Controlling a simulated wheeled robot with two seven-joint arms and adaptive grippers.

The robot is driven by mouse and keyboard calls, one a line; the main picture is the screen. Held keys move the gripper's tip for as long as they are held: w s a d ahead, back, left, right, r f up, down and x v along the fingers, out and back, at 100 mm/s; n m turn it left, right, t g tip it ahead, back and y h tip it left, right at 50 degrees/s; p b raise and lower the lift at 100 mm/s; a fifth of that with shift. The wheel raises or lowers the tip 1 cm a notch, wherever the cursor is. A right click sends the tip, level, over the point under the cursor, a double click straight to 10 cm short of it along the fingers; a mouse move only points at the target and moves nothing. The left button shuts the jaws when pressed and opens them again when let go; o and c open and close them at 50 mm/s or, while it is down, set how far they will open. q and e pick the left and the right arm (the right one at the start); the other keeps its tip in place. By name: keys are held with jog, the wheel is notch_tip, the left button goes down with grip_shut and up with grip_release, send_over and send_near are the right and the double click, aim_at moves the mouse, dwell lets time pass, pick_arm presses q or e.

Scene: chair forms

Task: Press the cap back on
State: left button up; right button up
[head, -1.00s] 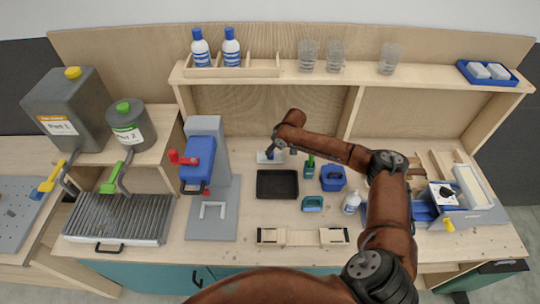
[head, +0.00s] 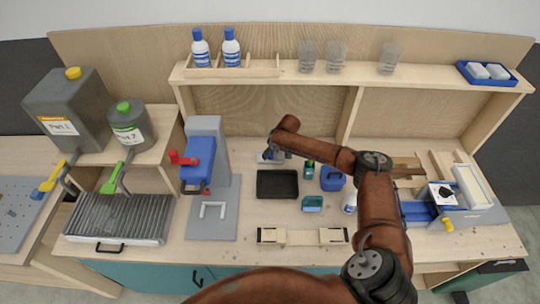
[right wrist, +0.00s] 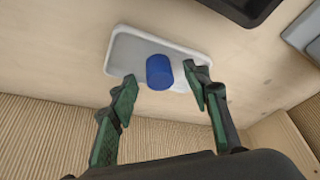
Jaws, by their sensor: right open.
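A blue cylindrical cap (right wrist: 160,72) stands on a small white tray (right wrist: 128,49) in the right wrist view. My right gripper (right wrist: 161,76) is open, its two green-padded fingers at either side of the cap with visible gaps. In the head view the right gripper (head: 276,153) is over the tray (head: 263,157), behind the black tray, and it hides most of the cap. A white bottle (head: 350,202) stands on the bench at the right, partly hidden by my right arm; I cannot make out its top. My left gripper is not in view.
A black tray (head: 277,184), a green bottle (head: 308,171), a blue container (head: 332,178) and a teal box (head: 312,203) are on the bench. A blue-and-grey press (head: 200,160) stands left. A shelf (head: 275,78) with bottles and glasses rises behind.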

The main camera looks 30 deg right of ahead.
jog(key=shift+c, duration=0.7)
jog(key=c, duration=0.7)
jog(key=shift+r, duration=0.1)
jog(key=shift+r, duration=0.6)
jog(key=s+r, duration=0.4)
jog(key=s+d+r, duration=0.1)
jog(key=s+r, duration=0.2)
jog(key=s, duration=0.2)
jog(key=s+d+r, duration=0.1)
jog(key=s+r, duration=0.3)
jog(key=shift+s+d+r+b, duration=0.15)
jog(key=shift+s+r+b, duration=0.2)
jog(key=shift+s+b, duration=0.05)
